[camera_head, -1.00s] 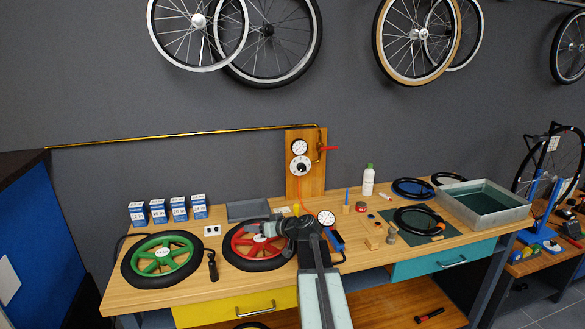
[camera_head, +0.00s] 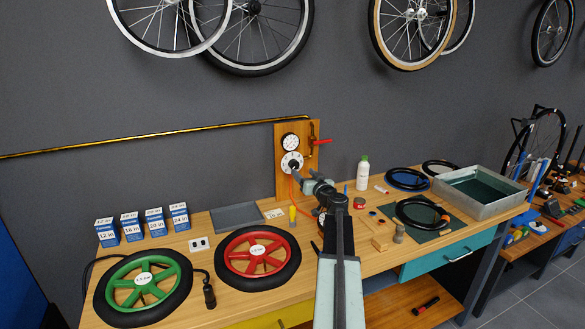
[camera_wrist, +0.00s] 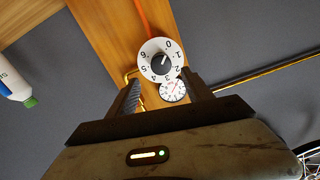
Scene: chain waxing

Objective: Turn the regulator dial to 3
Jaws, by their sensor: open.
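The regulator dial (camera_head: 292,163) is a white numbered disc with a black knob, on a wooden board (camera_head: 312,131) above the back of the bench. In the wrist view the dial (camera_wrist: 147,62) appears turned over, with its digits readable; the light mark on the knob seems to point near the 0. My gripper (camera_wrist: 162,79) is open and faces the dial, one finger on each side of the view. It looks apart from the knob, though the gap is hard to judge. In the head view my gripper (camera_head: 296,175) partly covers the dial's lower edge.
A round gauge (camera_head: 290,142) sits above the dial, and a red-handled valve (camera_head: 322,142) is at its right. An orange hose (camera_head: 291,188) hangs below. A white bottle (camera_head: 363,173), a red wheel (camera_head: 230,263) and a green wheel (camera_head: 118,293) are on the bench.

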